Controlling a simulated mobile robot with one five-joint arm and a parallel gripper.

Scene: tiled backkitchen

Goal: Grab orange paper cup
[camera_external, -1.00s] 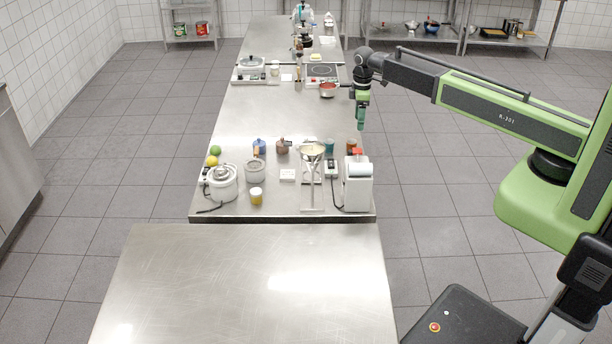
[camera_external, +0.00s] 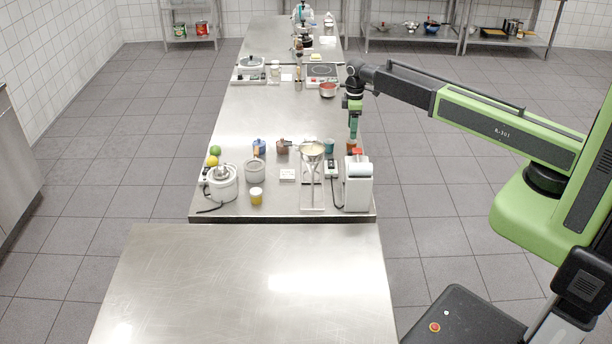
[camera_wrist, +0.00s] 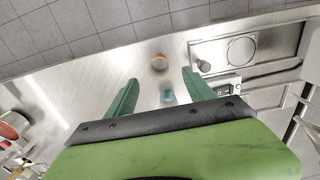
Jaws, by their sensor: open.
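The orange paper cup (camera_external: 351,147) stands near the right edge of the far steel table, just behind the white machine. In the wrist view the orange cup (camera_wrist: 159,63) shows as an orange-brown ring, slightly beyond and between my fingertips. My gripper (camera_external: 353,136) points down from above, close over the cup and partly overlapping it in the external view. In the wrist view my gripper (camera_wrist: 160,78) has its two green fingers spread wide, with nothing held. I cannot tell the exact height gap to the cup.
A teal cup (camera_external: 329,146) stands left of the orange cup; in the wrist view this teal cup (camera_wrist: 167,95) lies between my fingers. A white machine (camera_external: 357,188) and a funnel stand (camera_external: 312,180) are close in front. A red pot (camera_external: 328,90) sits behind. Bare tabletop (camera_external: 285,110) lies left.

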